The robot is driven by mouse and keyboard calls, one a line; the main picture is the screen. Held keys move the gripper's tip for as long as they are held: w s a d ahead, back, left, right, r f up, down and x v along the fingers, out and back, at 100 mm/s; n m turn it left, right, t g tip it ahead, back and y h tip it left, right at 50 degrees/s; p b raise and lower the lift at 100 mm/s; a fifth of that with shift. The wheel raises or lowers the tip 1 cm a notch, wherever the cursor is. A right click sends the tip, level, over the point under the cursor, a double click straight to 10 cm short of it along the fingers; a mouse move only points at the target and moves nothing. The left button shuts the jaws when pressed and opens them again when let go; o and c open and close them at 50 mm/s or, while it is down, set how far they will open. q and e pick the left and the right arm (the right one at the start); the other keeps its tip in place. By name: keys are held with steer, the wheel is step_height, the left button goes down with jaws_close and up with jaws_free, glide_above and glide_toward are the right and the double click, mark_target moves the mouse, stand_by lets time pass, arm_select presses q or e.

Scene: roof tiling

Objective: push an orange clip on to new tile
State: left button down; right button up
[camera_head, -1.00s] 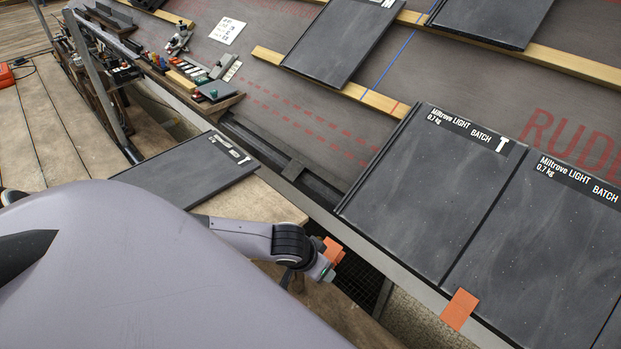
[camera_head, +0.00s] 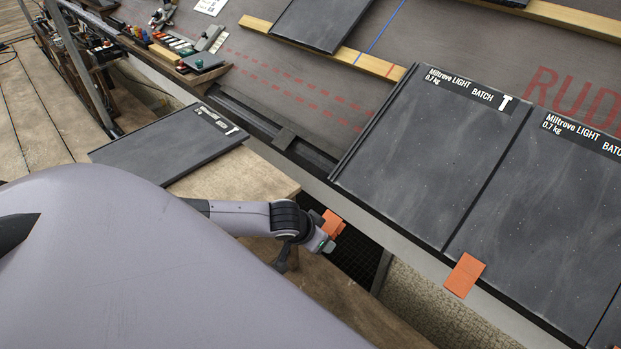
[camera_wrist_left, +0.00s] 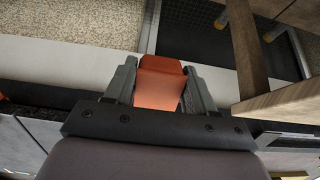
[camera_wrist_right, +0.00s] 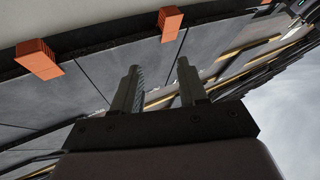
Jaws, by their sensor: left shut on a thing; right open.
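My left gripper (camera_head: 322,240) is shut on an orange clip (camera_head: 333,225), just off the lower left of the laid tiles. The left wrist view shows this clip (camera_wrist_left: 160,82) between both fingers. A dark tile (camera_head: 430,150) marked Miltrove LIGHT BATCH lies on the roof; its lower left corner shows no clip. Another tile (camera_head: 550,220) lies to its right. A second orange clip (camera_head: 465,276) sits at the lower edge where these tiles meet. My right gripper (camera_wrist_right: 157,88) is open and empty; it is outside the head view. The right wrist view shows clips (camera_wrist_right: 38,58) along the eave.
A loose dark tile (camera_head: 170,145) lies on the wooden boards (camera_head: 240,178) at left. A tray (camera_head: 190,85) with small items stands at the roof edge. Wooden battens (camera_head: 370,65) cross the grey membrane. A dark gap (camera_head: 352,262) lies below the eave.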

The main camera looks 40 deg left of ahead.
mark_target(329, 222)
arm_select(q)
steer(key=w+b, duration=0.1)
steer(key=w+f+b, duration=0.1)
steer(key=w, duration=0.1)
steer(key=shift+w+d+f, duration=0.1)
steer(key=shift+w+d, duration=0.05)
steer(key=shift+w, duration=0.05)
steer(key=shift+w+r, duration=0.3)
steer(key=shift+r, duration=0.05)
steer(key=shift+w+r, duration=0.45)
steer(key=shift+w, duration=0.2)
arm_select(e)
steer(key=shift+w+a+f+m+y, duration=0.15)
steer(key=shift+a+y, duration=0.15)
steer(key=shift+a, duration=0.2)
steer(key=shift+w+a+f+m+y, duration=0.15)
steer(key=shift+a+y, duration=0.15)
steer(key=shift+a, duration=0.2)
arm_select(q)
steer(key=shift+b, duration=0.35)
arm_select(e)
steer(key=shift+f, duration=0.25)
